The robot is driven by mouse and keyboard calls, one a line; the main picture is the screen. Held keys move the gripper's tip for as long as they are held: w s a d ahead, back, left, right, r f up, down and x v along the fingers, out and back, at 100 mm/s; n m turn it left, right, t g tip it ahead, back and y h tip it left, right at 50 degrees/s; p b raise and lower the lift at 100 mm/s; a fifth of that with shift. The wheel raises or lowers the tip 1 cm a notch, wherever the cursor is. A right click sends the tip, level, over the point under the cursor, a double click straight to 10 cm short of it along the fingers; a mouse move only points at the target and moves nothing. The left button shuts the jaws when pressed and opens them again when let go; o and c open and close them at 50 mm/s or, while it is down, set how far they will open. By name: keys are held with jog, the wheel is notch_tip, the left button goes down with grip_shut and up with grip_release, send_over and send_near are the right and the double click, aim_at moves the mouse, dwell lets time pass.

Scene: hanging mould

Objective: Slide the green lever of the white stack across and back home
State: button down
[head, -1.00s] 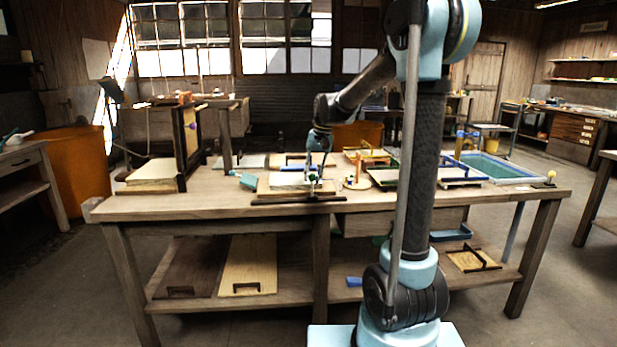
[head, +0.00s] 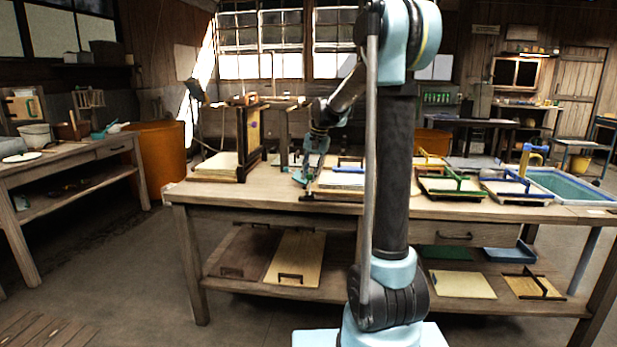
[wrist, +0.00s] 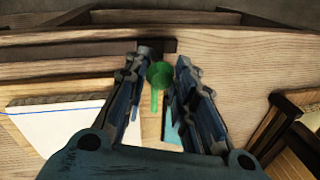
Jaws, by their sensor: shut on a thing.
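The green lever (wrist: 158,76) shows in the wrist view as a round knob on a short stem, between the fingers of my gripper (wrist: 161,64). My gripper is shut on it. In the head view my gripper (head: 304,181) is low at the left end of the white stack (head: 341,180), at its dark front bar. In the wrist view the white stack (wrist: 62,128) lies left of the fingers, with a blue line along its top, and the dark bar (wrist: 75,50) ends near the knob. The lever is too small to make out in the head view.
An upright dark frame (head: 242,140) on a board stands left of my gripper on the table (head: 240,195). Boards with green (head: 452,187) and blue (head: 516,190) bars and a teal tray (head: 575,187) are to the right. My arm column hides part of the tabletop.

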jog(key=shift+w+a+r, duration=0.1)
jog(key=shift+w+a, duration=0.05)
jog(key=shift+a, duration=0.1)
jog(key=c, duration=1.3)
grip_release()
notch_tip(320, 180, up, 12)
jog(key=d, duration=0.2)
jog(key=shift+s+f, duration=0.25)
jog(key=shift+s, duration=0.2)
